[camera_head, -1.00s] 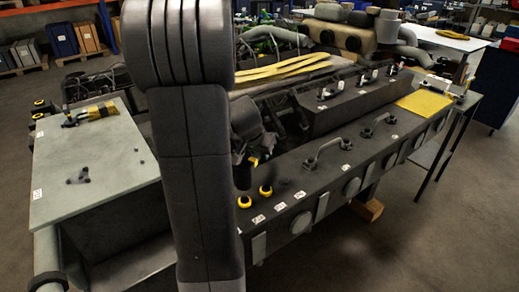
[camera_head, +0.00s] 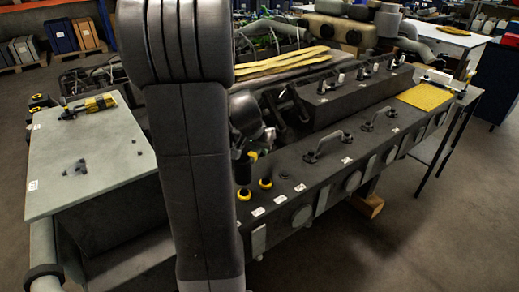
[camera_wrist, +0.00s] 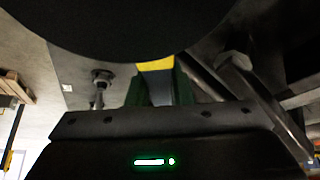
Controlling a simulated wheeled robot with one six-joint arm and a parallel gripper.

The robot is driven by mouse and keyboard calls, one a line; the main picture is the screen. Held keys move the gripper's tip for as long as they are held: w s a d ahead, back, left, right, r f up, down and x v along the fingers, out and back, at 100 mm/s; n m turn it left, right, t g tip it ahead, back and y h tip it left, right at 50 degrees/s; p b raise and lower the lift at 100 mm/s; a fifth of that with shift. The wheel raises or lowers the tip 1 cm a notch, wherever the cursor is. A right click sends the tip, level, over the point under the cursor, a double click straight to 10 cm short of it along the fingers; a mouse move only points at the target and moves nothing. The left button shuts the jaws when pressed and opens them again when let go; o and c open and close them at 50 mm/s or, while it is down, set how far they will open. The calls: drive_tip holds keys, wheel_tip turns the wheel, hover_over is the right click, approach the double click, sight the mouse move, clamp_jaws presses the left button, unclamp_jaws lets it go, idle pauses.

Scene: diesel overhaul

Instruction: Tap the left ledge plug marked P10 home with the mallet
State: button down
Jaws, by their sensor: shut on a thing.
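My gripper (camera_wrist: 158,90) is shut on the mallet's yellow handle (camera_wrist: 156,65), between its green fingers. The mallet's large dark round head (camera_wrist: 120,25) fills the top of the wrist view and hides what lies beyond it. In the head view my gripper (camera_head: 246,145) is partly hidden behind my arm, above the near left end of the dark ledge (camera_head: 330,165). Two yellow-ringed plugs stand on the ledge just below it, a left one (camera_head: 244,194) and a right one (camera_head: 265,183). Their labels are too small to read, so I cannot tell which is P10.
A grey-topped table (camera_head: 60,205) at left carries a yellow-and-black tool (camera_head: 95,105) and small dark parts. A raised handle (camera_head: 325,147) stands on the ledge right of the plugs. A yellow mat (camera_head: 425,98) lies at its far end. Open floor is at right.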

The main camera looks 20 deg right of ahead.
wheel_tip(320, 180, down, 6)
drive_tip(key=b, duration=0.6)
drive_tip(key=shift+r, duration=0.35)
drive_tip(key=shift+r+p, duration=1.55)
drive_tip(key=shift+r, duration=0.8)
drive_tip(key=shift+f+b, duration=0.1)
drive_tip(key=shift+b, duration=0.2)
drive_tip(key=shift+f, duration=0.1)
